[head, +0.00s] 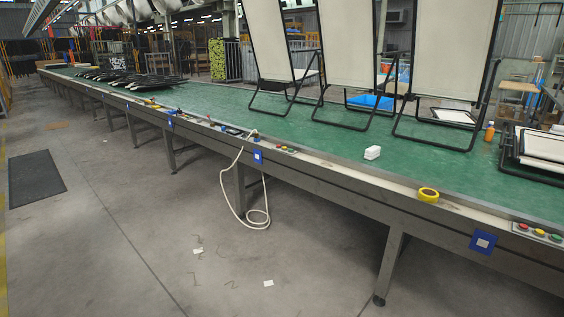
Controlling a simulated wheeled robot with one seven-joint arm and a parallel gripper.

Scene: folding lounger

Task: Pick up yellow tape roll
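The yellow tape roll (428,195) lies on the near edge rail of the long green conveyor table (215,98), right of the picture's centre in the head view. It looks flat, with its ring opening facing up. Nothing touches it from above. My gripper and arm are not in this view.
Folding lounger frames (348,45) stand further back. A button panel (538,233) is on the rail to the right. A white cable (258,215) hangs to the floor. The grey floor (110,220) in front is mostly clear.

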